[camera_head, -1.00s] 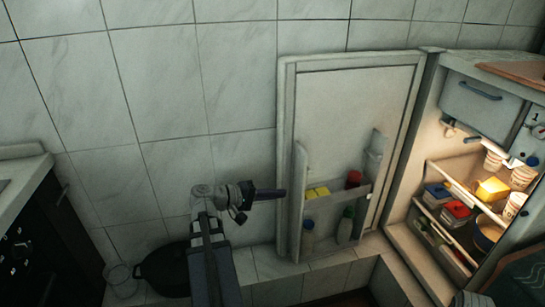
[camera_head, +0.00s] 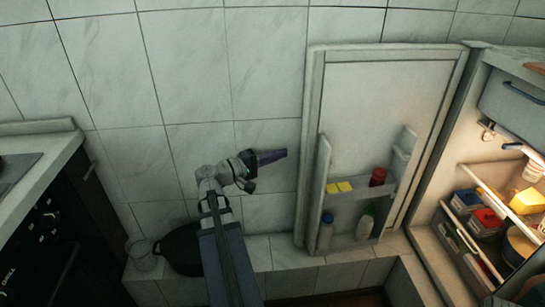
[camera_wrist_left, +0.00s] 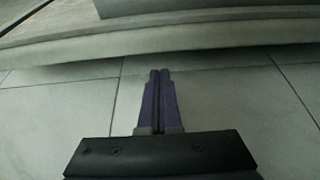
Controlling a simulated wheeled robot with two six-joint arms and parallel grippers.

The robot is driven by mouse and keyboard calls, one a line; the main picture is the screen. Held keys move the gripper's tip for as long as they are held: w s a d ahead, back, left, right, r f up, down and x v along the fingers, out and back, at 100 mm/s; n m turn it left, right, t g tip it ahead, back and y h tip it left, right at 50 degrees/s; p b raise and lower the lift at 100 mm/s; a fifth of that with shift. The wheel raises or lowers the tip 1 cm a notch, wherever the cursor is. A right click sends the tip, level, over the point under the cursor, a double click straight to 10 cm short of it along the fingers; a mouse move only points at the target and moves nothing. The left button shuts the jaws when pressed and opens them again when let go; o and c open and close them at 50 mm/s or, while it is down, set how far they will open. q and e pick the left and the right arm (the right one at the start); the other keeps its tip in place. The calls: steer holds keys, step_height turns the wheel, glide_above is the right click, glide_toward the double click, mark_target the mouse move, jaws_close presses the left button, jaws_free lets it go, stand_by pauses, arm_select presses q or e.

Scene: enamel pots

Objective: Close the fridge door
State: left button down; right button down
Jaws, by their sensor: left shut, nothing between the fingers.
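The fridge door (camera_head: 385,110) stands wide open in the head view, swung back toward the tiled wall. Its inner side faces me, with a shelf holding yellow, red and bottle-shaped items. The lit fridge interior (camera_head: 490,205) is to its right. My left gripper (camera_head: 286,153) is shut and empty, just left of the door's free edge, with a small gap showing in the head view. In the left wrist view the closed purple fingers (camera_wrist_left: 160,73) point toward a pale edge of the door (camera_wrist_left: 200,42). My right gripper is not in view.
A dark pot (camera_head: 180,248) and a glass jar (camera_head: 142,252) stand on the tiled ledge (camera_head: 285,252) below my left arm. A dark stove unit (camera_head: 60,220) is at the left. Bare wall lies left of the door.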

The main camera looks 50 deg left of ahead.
arm_select(q)
steer(key=shift+w+d, duration=0.2)
steer(key=shift+w, duration=1.15)
steer(key=shift+w+d, duration=0.15)
steer(key=shift+w, duration=1.15)
